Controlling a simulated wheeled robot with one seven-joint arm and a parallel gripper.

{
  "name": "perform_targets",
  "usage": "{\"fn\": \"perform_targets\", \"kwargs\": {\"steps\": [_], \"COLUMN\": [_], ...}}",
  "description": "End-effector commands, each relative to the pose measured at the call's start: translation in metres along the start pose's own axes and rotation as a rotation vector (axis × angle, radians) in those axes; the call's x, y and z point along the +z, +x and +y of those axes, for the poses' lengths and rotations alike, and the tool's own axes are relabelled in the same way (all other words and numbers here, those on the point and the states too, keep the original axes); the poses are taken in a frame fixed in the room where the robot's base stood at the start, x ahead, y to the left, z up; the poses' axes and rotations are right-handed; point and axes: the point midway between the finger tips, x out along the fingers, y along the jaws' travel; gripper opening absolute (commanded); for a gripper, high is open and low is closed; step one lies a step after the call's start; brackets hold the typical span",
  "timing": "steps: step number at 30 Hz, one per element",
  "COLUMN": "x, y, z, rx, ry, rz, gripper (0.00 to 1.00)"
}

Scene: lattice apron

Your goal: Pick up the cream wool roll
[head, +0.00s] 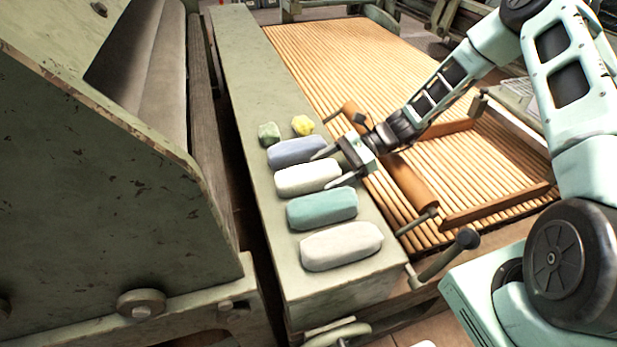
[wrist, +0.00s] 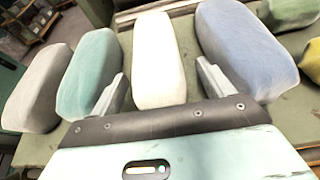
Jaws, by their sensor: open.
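The cream wool roll (head: 305,178) lies on the green metal ledge (head: 257,88), between a blue roll (head: 295,151) and a teal roll (head: 321,208). My gripper (head: 328,170) is open at the roll's right end. In the wrist view, the cream roll (wrist: 157,55) lies between the two open fingers (wrist: 161,72), with the teal roll to the left and the blue roll to the right. Gaps show beside the roll; I cannot tell whether either finger touches it. Its near end is partly hidden by the gripper body.
A pale grey roll (head: 341,246) lies at the ledge's near end. A small green piece (head: 269,133) and a yellow piece (head: 303,125) lie beyond the blue roll. A slatted wooden apron (head: 345,55) with a brown roller (head: 410,185) is on the right. A large green machine stands left.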

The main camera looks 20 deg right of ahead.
Motion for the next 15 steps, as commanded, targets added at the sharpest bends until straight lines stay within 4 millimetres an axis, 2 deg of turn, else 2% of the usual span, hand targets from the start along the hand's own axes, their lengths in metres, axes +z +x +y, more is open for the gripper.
{"fn": "perform_targets", "kwargs": {"steps": [3, 6, 14, 15], "x": [0.001, 0.000, 0.001, 0.001], "y": [0.018, 0.026, 0.028, 0.028], "z": [0.002, 0.002, 0.001, 0.001], "rx": [0.002, 0.000, -0.001, -0.001], "ry": [0.000, 0.000, 0.000, 0.000], "rz": [-0.002, 0.000, 0.000, 0.000], "gripper": [0.80, 0.80, 0.80, 0.72]}}
